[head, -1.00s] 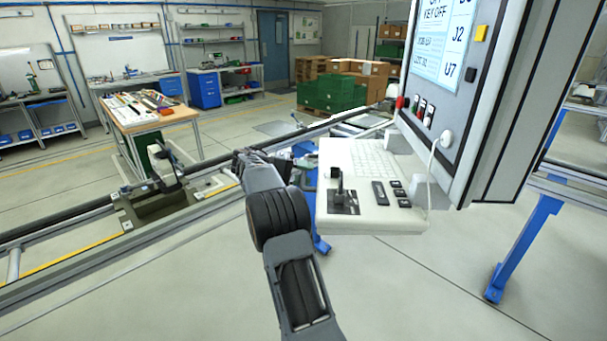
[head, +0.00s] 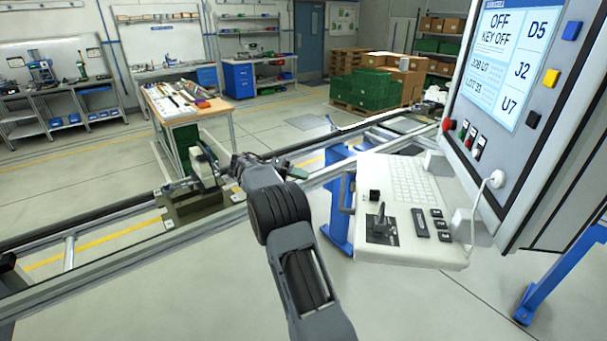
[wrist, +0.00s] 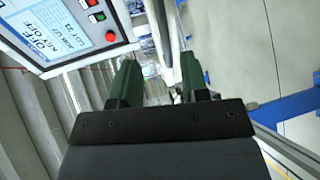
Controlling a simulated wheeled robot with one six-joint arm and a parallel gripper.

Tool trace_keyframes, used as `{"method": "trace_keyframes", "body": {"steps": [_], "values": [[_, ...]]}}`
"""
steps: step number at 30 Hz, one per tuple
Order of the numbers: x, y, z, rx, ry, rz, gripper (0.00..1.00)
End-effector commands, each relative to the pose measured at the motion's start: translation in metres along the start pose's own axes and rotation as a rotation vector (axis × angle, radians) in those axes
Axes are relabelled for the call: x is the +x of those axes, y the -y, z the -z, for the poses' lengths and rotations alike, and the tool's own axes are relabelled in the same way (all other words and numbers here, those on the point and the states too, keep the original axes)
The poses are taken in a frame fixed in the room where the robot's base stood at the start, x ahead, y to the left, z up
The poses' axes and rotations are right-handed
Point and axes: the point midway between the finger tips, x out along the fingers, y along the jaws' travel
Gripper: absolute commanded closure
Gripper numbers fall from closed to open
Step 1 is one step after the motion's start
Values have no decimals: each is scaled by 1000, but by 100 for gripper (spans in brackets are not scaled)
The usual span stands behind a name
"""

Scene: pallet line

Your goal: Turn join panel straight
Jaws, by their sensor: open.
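The join panel (head: 516,75) is a grey box with a lit screen (head: 508,62) at the right of the head view. The panel face stands at an angle to me. A pale keyboard shelf (head: 400,245) with a small joystick juts out below it. In the wrist view the panel (wrist: 80,45) shows at the upper left, tilted, with a red button. My gripper (wrist: 158,78) is open and empty, its dark green fingers apart. In the head view my wrist mostly hides it, left of the shelf.
A conveyor rail (head: 110,235) runs across behind my arm. Blue legs (head: 338,215) stand beside the shelf. A workbench (head: 185,112) and green crates (head: 362,90) stand farther back. Floor at the lower left is clear.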

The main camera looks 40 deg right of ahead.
Motion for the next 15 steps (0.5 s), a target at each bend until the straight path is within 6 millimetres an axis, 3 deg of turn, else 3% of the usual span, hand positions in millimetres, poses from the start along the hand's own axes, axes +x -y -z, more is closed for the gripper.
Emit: {"method": "trace_keyframes", "body": {"steps": [15], "values": [[-3, 0, -2, 1, 3, -1, 58]]}}
